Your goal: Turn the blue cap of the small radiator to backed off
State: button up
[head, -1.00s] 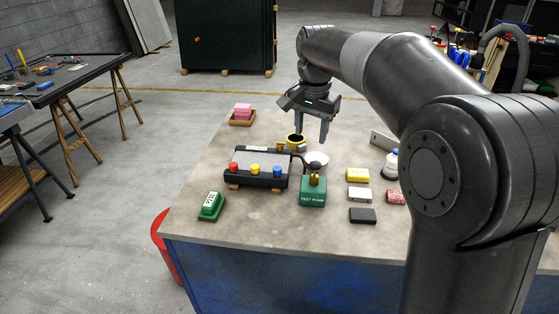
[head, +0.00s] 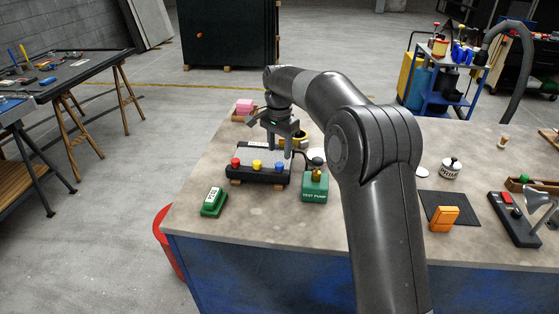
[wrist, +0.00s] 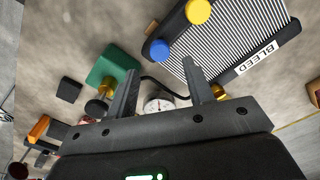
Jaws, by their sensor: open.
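The small radiator (head: 244,178) lies on the bench with red (head: 235,162), yellow (head: 256,164) and blue (head: 279,168) caps along its near edge. In the wrist view the blue cap (wrist: 160,50) sits on the radiator's dark end tank, with the yellow cap (wrist: 198,11) further along. My gripper (head: 279,155) is open, over the right end of the radiator by the blue cap. In the wrist view the blue cap appears just beyond the gap between my fingertips (wrist: 161,67), with nothing held. I cannot tell the cap's turned position.
The green test pump (head: 314,187) stands close to the radiator's right, joined by a dark hose. A round gauge (wrist: 158,105) and a brass fitting (wrist: 218,92) show near my fingers. A green block (head: 213,203) sits at front left. The bench front is mostly clear.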

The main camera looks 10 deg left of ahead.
aim_at(279, 164)
notch_tip(279, 164, down, 5)
jog(key=shift+f, duration=0.1)
dwell(0.3)
jog(key=c, duration=1)
